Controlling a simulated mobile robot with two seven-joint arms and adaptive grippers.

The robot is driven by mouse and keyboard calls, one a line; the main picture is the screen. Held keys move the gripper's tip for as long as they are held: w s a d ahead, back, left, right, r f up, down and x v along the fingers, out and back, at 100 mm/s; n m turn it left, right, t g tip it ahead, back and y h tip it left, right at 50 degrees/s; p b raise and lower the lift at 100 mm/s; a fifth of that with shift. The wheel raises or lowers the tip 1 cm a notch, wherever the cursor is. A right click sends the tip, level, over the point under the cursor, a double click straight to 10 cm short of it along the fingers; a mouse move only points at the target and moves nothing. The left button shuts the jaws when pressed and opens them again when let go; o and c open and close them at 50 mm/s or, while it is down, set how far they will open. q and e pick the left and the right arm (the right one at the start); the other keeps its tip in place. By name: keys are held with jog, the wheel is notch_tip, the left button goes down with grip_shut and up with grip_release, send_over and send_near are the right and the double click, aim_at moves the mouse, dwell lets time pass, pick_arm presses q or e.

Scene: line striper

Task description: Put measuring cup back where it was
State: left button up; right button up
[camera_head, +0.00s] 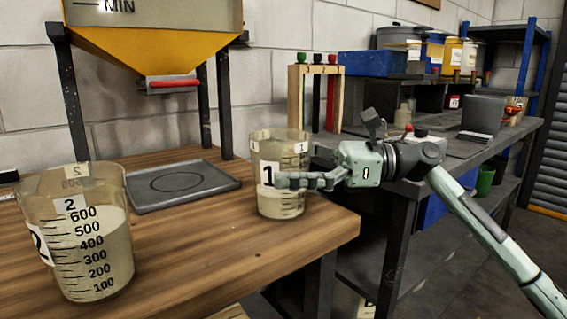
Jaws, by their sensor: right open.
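A clear measuring cup labelled 1 (281,205) stands upright on the wooden table (215,245) near its right edge, with some pale material in the bottom. My right gripper (297,181) reaches in from the right at cup 1. One finger lies across the front of the cup; the other is hidden. The jaws are open, and I cannot tell whether they touch the cup. My left gripper is out of view.
A yellow hopper (150,45) with a red-handled gate hangs above a dark square plate (180,185) with a ring mark. Behind cup 1 stands a rack (297,95) of coloured tubes. A dark workbench (460,145) with bins is at the right. The table between the cups is clear.

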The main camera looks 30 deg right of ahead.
jog(key=shift+r, duration=0.15)
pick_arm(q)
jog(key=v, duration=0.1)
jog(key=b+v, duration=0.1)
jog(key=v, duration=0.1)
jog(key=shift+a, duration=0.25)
pick_arm(e)
jog(key=v, duration=1.2)
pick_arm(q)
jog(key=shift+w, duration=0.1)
